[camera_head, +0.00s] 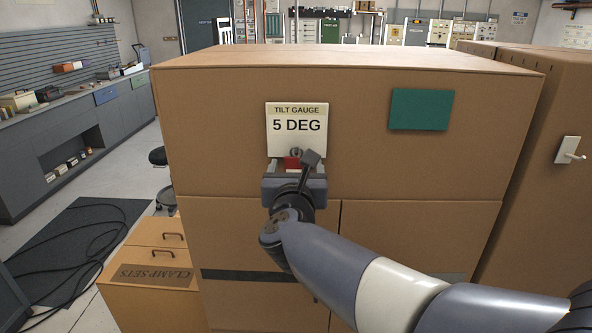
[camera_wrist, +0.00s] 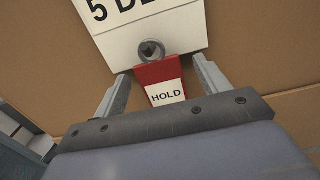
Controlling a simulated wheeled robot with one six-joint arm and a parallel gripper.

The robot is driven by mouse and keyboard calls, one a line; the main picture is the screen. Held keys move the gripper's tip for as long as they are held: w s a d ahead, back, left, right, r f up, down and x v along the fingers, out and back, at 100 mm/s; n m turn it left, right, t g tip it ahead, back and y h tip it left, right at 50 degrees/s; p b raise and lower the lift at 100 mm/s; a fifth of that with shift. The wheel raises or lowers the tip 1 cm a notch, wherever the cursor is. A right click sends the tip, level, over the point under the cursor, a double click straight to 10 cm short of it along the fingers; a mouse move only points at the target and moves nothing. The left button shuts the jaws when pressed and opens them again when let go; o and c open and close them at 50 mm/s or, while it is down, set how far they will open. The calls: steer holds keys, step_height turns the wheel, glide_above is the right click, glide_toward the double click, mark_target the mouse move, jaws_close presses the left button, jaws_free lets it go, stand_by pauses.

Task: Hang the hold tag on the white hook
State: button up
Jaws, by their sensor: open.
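The hold tag (camera_head: 291,163) is a small red tag against the front of the brown cabinet, just below the "TILT GAUGE 5 DEG" plate (camera_head: 297,125). In the wrist view the tag (camera_wrist: 158,74) is red with a white "HOLD" label, and a round grey peg (camera_wrist: 150,50) shows at its top. My gripper (camera_head: 293,165) is open, with one finger on each side of the tag; in the wrist view both fingers (camera_wrist: 160,85) stand apart from it. The white hook (camera_head: 570,155) is on the brown cabinet face at the far right, with nothing hanging on it.
The large brown cabinet (camera_head: 230,130) fills the middle, with a green panel (camera_head: 420,109) at its upper right. A lower "CLAMP SETS" drawer unit (camera_head: 150,295) stands at the left. A dark mat (camera_head: 80,240) with loose cables lies on the floor.

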mark_target(296, 159)
steer(key=c, duration=1.1)
steer(key=shift+o, duration=0.2)
steer(key=shift+s+r, duration=0.1)
steer(key=shift+r, duration=0.1)
steer(key=shift+s, duration=0.1)
steer(key=shift+s+b, duration=0.3)
steer(key=shift+s, duration=0.35)
steer(key=shift+r, duration=0.15)
steer(key=shift+s+r, duration=0.4)
steer(key=shift+s, duration=0.15)
steer(key=shift+s, duration=0.15)
